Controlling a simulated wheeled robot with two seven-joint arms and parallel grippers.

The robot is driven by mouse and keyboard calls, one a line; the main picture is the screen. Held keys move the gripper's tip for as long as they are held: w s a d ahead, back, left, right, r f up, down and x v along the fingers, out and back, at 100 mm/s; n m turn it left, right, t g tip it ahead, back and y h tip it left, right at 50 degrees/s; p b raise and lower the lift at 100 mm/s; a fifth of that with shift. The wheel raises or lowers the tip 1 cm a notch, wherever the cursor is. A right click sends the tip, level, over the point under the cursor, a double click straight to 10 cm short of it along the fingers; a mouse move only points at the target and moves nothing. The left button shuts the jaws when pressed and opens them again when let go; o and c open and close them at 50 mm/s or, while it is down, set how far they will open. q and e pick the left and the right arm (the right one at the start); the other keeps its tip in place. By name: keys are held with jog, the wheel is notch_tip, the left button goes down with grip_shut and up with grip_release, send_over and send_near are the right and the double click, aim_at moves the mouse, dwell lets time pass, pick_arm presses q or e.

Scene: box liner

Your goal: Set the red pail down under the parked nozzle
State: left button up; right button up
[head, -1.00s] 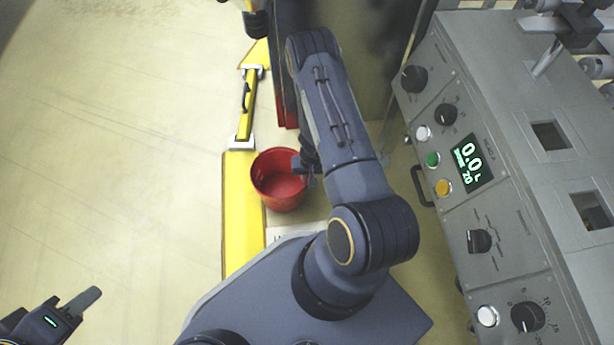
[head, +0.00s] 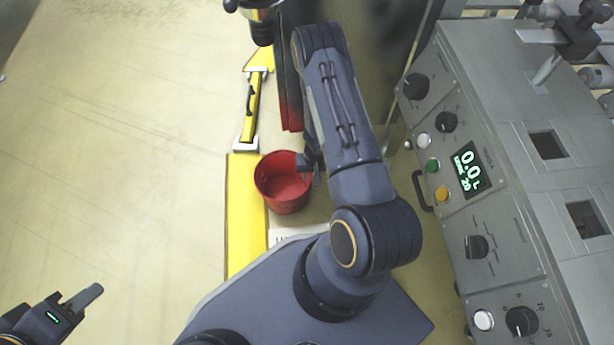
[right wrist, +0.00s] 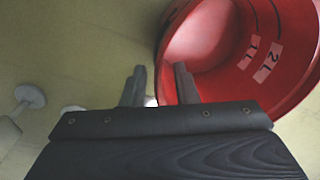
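The red pail (head: 283,188) appears upright, low beside the yellow strip, its mouth facing up in the head view. In the right wrist view the pail (right wrist: 222,80) shows its inside with volume marks. My right gripper (right wrist: 160,80) is at the pail's rim, one finger outside the wall and one over the inside. A gap shows between the fingers, and they look apart from the wall. The head view shows this gripper (head: 311,168) at the pail's right side. My left gripper (head: 78,302) is far off at lower left, its opening unclear. A dark cylindrical part (head: 261,28) at the top may be the nozzle.
A grey control panel (head: 500,250) with knobs, buttons and a display reading 0.0 L stands at right. A yellow strip (head: 243,210) and yellow bar (head: 250,105) lie left of the pail. A dark and red upright (head: 290,100) stands behind it. The left floor is clear.

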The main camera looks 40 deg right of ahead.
jog(key=w+a+r+n+t+y+p, duration=0.1)
jog(key=a+r, duration=0.2)
jog(key=r, duration=1)
jog(key=w+a+r+t+y+p, duration=0.1)
jog(key=a+r+t+y, duration=0.15)
jog(key=r, duration=0.95)
jog(key=w+a+r+n+t+y+p, duration=0.1)
jog(key=a+r, duration=0.3)
jog(key=r, duration=0.9)
jog(key=s+a+r+n, duration=0.1)
jog(key=s+a+r, duration=0.1)
jog(key=s+r, duration=0.3)
jog(key=s+a+r+n+h, duration=0.1)
jog(key=s+r, duration=0.5)
jog(key=s, duration=0.6)
jog(key=shift+s+a+n, duration=0.4)
jog(key=shift+a, duration=0.1)
jog(key=shift+r+t+h, duration=0.1)
jog(key=shift+t+h, duration=0.15)
